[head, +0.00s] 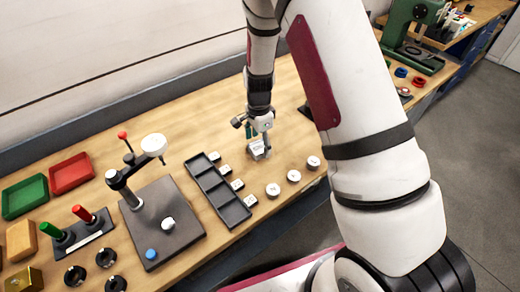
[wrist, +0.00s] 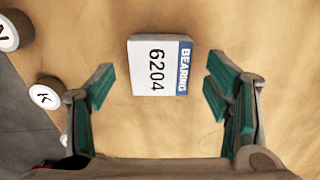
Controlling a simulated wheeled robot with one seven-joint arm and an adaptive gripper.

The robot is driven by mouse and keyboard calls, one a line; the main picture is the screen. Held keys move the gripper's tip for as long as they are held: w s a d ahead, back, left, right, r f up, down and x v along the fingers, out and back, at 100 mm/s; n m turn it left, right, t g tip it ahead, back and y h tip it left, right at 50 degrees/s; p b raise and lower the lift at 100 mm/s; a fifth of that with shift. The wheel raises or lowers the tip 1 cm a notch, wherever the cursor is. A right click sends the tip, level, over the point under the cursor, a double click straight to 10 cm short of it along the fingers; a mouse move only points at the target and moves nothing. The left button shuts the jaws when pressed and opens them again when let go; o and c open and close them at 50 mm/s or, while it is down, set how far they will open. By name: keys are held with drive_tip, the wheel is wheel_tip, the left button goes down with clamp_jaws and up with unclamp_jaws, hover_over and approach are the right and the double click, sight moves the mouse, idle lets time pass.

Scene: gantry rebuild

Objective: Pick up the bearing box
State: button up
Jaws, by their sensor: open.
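The bearing box (wrist: 157,66) is a small white box with a blue strip reading BEARING and the number 6204. It lies on the wooden bench in the wrist view, a little beyond my fingertips and between their lines. In the head view the box (head: 257,149) shows just below my gripper (head: 256,138), partly hidden by it. My gripper also shows in the wrist view (wrist: 157,88), with its two green-padded fingers apart on either side and nothing between them.
A dark compartment tray (head: 218,191) stands left of the box, with small white blocks along its side. Several round white lettered pieces (head: 294,176) lie near the front edge. A press-like stand (head: 160,215) is further left. Bare wood surrounds the box.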

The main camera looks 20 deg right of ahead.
drive_tip(key=shift+f, duration=1)
drive_tip(key=c, duration=1.3)
drive_tip(key=shift+c, duration=0.2)
drive_tip(key=shift+r, duration=0.15)
